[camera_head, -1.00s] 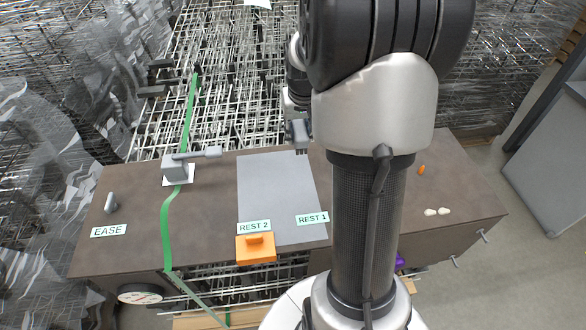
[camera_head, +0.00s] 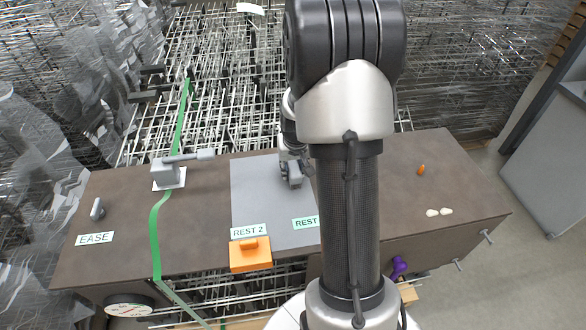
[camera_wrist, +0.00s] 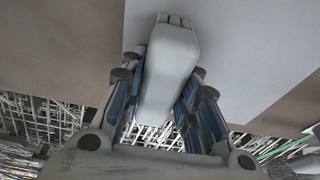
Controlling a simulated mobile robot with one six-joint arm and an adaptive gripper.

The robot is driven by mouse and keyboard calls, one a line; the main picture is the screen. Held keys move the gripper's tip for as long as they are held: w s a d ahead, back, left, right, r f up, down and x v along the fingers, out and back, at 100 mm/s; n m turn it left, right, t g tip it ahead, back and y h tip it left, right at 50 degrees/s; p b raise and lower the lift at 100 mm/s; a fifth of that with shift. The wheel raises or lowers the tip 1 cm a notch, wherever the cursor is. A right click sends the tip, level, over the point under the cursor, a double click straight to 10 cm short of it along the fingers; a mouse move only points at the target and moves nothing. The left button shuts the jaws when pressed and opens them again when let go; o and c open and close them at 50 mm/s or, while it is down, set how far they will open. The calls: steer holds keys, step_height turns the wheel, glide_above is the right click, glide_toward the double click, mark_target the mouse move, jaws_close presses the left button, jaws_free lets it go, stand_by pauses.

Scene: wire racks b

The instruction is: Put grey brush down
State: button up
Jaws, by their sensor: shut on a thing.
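The grey brush (camera_wrist: 168,62) is between the fingers of my gripper (camera_wrist: 165,100) in the wrist view, its pale long body pointing away from the palm. In the head view my gripper (camera_head: 292,182) is over the right part of the grey mat (camera_head: 258,200), with the brush small and partly hidden there. I cannot tell whether the brush touches the mat. The labels REST 2 (camera_head: 248,230) and REST 1 (camera_head: 304,223) lie along the mat's front edge; my arm covers part of REST 1.
An orange block (camera_head: 250,261) sits at the front edge below REST 2. A grey lever device (camera_head: 168,175) stands left of the mat beside a green strap (camera_head: 156,240). A grey knob (camera_head: 97,209) is near EASE (camera_head: 95,239). The mat's left part is clear.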

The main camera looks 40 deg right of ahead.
steer(key=o, duration=0.5)
steer(key=shift+f, duration=0.15)
steer(key=o, duration=0.4)
steer(key=shift+o, duration=0.2)
